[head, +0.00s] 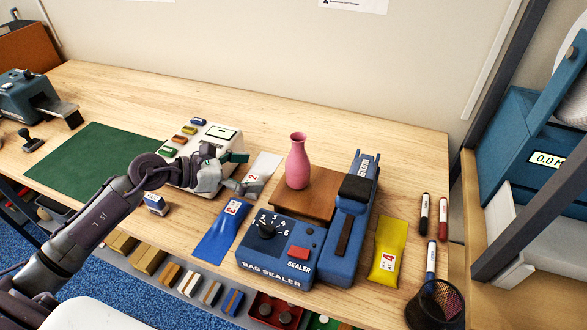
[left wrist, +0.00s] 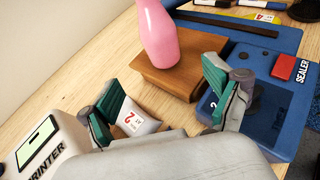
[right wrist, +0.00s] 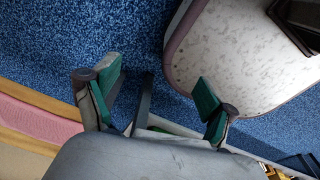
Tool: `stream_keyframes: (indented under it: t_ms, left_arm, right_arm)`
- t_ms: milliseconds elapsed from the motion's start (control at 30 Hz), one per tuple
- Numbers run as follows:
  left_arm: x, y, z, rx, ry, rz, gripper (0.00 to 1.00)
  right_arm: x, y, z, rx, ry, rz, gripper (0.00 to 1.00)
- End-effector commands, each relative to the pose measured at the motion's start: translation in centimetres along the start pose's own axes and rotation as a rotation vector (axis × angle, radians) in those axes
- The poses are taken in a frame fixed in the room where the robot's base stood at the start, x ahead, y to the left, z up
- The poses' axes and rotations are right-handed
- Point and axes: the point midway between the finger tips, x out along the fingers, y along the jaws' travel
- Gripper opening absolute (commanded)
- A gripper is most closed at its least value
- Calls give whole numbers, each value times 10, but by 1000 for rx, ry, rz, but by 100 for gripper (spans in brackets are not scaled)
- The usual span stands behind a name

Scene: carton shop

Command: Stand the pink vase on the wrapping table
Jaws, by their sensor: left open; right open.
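The pink vase (head: 298,162) stands upright on a small brown wooden block (head: 312,199) behind the blue bag sealer on the wooden table (head: 110,88). My left gripper (head: 240,172) is open and empty, left of the vase and apart from it. In the left wrist view the vase (left wrist: 158,35) stands beyond the open fingers (left wrist: 165,95), its top cut off by the frame. My right gripper (right wrist: 162,95) is open and empty above the blue floor, away from the table top; it is not seen in the head view.
The bag sealer (head: 285,252) stands close in front and right of the block. A label printer (head: 215,135) stands left, partly behind my left gripper. Blue (head: 222,230) and yellow (head: 388,250) pouches lie nearby. A green mat (head: 95,158) lies bare at left. Markers and a pen cup (head: 435,305) are at right.

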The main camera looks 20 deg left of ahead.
Motion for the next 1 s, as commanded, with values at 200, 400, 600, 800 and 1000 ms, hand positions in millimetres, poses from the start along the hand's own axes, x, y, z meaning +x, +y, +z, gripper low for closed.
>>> stream_keyframes:
  t_ms: [200,400,600,800,1000]
  left_arm:
    - [43,-2,5,-3,-6,-4,90]
    - [71,-2,3,-3,-4,-5,90]
    - [84,-4,3,-4,-4,-6,90]
    - [115,-5,0,-5,-4,-5,90]
    - [128,-5,-2,-1,-2,-5,90]
  right_arm:
    - [-17,-6,-1,2,-1,-7,84]
    - [-23,-11,-3,4,1,-14,84]
    - [-31,-10,-4,4,1,-12,84]
    - [-45,-7,-4,3,0,-10,84]
    - [-46,-2,-4,1,-1,-4,84]
